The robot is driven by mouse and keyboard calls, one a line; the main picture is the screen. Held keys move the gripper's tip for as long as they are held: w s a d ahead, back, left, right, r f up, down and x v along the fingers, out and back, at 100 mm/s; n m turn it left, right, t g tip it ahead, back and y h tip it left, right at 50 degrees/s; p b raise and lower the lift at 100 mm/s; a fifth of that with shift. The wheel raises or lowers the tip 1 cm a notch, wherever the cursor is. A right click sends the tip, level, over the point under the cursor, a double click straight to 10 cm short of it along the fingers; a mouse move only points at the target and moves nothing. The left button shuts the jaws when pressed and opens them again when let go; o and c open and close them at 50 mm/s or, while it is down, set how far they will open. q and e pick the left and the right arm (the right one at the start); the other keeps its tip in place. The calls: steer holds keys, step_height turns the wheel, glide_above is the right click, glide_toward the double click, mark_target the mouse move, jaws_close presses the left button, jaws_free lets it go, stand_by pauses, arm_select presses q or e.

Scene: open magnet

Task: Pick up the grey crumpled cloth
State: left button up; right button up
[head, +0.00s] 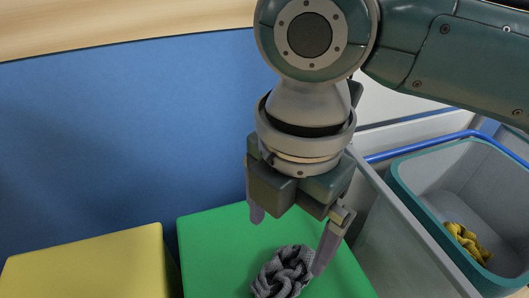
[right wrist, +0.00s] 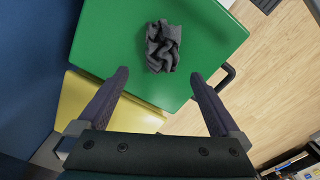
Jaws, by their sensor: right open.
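The grey crumpled cloth (head: 283,272) lies on top of the green block (head: 205,245) in the head view. It also shows in the right wrist view (right wrist: 162,47), lying on the green surface ahead of the fingertips. My right gripper (head: 290,232) is open and empty, pointing down above the green block. In the head view one fingertip overlaps the cloth's right edge, and the other is to its upper left. In the right wrist view the two fingers (right wrist: 158,74) are spread, with the cloth beyond them and between their lines. My left gripper is in neither view.
A yellow block (head: 90,265) stands left of the green one. A blue panel (head: 100,130) rises behind both. At the right is a grey bin with a teal rim (head: 420,225), holding a yellow crumpled cloth (head: 467,242). A dark handle (right wrist: 228,76) sticks out from the green block's side.

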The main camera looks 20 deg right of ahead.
mark_target(285, 268)
steer(key=shift+w+d+f, duration=0.3)
steer(key=shift+d+f, duration=0.1)
steer(key=shift+f, duration=0.25)
steer(key=shift+f+n+b, duration=0.25)
steer(key=shift+n+b, duration=0.05)
steer(key=f, duration=0.1)
steer(key=f+b, duration=0.1)
steer(key=f, duration=0.1)
steer(key=shift+s+a+f+b, duration=0.1)
steer(key=shift+a+f+b, duration=0.15)
steer(key=shift+f+b, duration=0.15)
arm_select(q)
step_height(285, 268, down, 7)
steer(key=b, duration=0.3)
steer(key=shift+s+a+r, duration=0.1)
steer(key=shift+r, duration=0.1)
arm_select(e)
steer(key=f, duration=0.5)
steer(key=shift+s+f, duration=0.2)
steer(key=shift+f, duration=0.05)
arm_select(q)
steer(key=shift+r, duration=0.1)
arm_select(e)
steer(key=shift+d+r, duration=0.1)
steer(key=shift+c, duration=0.6)
steer(key=c, duration=1)
steer(key=shift+r, duration=0.1)
